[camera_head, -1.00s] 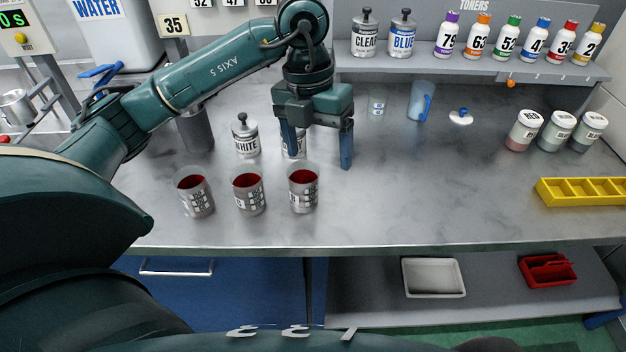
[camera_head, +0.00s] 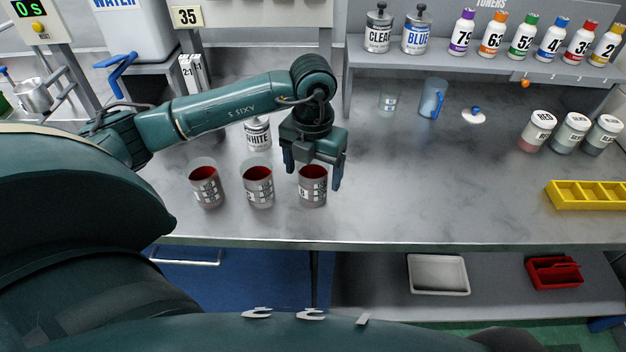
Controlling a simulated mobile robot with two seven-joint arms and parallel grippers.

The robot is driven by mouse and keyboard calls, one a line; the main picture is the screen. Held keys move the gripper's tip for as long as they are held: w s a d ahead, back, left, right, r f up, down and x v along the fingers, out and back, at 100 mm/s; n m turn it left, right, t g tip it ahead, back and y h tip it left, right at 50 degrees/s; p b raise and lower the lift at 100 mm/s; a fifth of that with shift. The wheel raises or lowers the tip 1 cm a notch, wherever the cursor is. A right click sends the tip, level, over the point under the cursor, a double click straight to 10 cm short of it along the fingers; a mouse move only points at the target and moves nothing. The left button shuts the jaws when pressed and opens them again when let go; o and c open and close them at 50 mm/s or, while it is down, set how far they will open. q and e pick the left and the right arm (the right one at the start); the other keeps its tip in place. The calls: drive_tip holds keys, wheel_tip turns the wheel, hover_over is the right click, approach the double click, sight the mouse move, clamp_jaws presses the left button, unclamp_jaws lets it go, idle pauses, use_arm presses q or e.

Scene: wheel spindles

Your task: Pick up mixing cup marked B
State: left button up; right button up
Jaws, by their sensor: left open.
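Three clear mixing cups with dark red contents stand upright in a row on the grey bench: a left cup (camera_head: 207,188), a middle cup (camera_head: 259,190) and a right cup (camera_head: 313,192). Each has pale printed marks on its side; the letters are too small to read surely, so I cannot tell which is B. My left gripper (camera_head: 313,174) is open and points down at the right cup. Its fingers show on either side of that cup's rim, with gaps to the cup. I cannot tell how far down they reach. My right gripper is not in view.
A white-labelled can (camera_head: 257,135) stands behind the middle cup. A blue-handled jug (camera_head: 432,98) and a small clear cup (camera_head: 389,101) stand further back. Tubs (camera_head: 538,132) and a yellow tray (camera_head: 587,195) are at the right. The bench right of the cups is clear.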

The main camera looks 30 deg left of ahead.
use_arm(q)
drive_tip(key=shift+f, duration=0.75)
drive_tip(key=shift+c, duration=0.4)
drive_tip(key=c, duration=0.8)
drive_tip(key=shift+c, duration=0.9)
